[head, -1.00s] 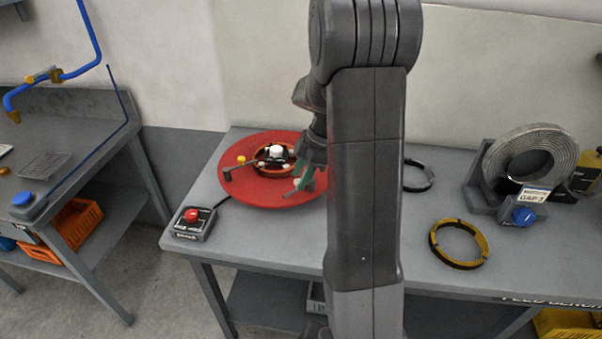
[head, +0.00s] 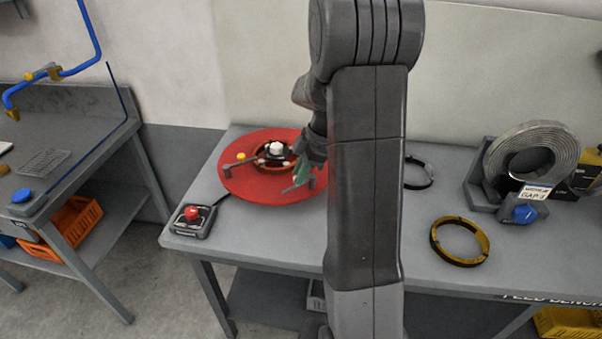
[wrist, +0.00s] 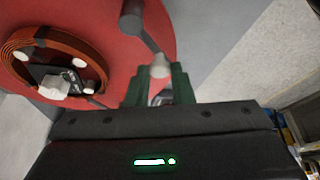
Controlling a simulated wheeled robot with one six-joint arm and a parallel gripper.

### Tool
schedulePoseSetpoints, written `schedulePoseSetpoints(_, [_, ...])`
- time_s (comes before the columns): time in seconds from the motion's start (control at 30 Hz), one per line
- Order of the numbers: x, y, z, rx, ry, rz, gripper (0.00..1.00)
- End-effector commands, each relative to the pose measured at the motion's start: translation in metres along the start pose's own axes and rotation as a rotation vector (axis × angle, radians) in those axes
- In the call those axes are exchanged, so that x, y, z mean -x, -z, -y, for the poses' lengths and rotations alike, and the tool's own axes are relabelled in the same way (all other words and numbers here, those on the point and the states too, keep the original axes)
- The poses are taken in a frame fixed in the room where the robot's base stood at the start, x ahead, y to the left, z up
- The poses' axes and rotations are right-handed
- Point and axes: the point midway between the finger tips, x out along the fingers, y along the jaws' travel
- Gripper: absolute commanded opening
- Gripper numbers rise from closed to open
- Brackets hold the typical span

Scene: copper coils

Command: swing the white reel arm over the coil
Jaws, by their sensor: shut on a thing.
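A red reel disc (head: 255,185) lies on the bench, with a copper coil (wrist: 92,62) around its dark hub. The hub has a white cap (head: 276,148). In the wrist view a dark reel arm (wrist: 146,36) with a white end (wrist: 160,67) reaches between my green fingers. My gripper (wrist: 157,82) is shut on this white reel arm, beside the coil and apart from it. In the head view my gripper (head: 299,176) is low over the disc's right side, partly hidden by my arm. Another reel arm with a yellow tip (head: 241,156) is at the disc's left.
A control box with a red button (head: 192,213) stands at the bench's front left. A yellow ring (head: 459,242), a dark ring (head: 427,174) and a large grey coil (head: 533,155) on a stand are to the right. The bench front is clear.

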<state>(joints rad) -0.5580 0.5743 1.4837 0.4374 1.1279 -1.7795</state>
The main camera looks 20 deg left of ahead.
Motion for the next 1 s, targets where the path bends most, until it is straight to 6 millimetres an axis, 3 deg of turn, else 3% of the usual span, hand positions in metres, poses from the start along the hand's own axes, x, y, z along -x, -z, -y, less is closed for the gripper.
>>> schedulePoseSetpoints(1.0, [-0.002, 0.005, -0.037, -0.822, -0.344, -0.001, 0.00])
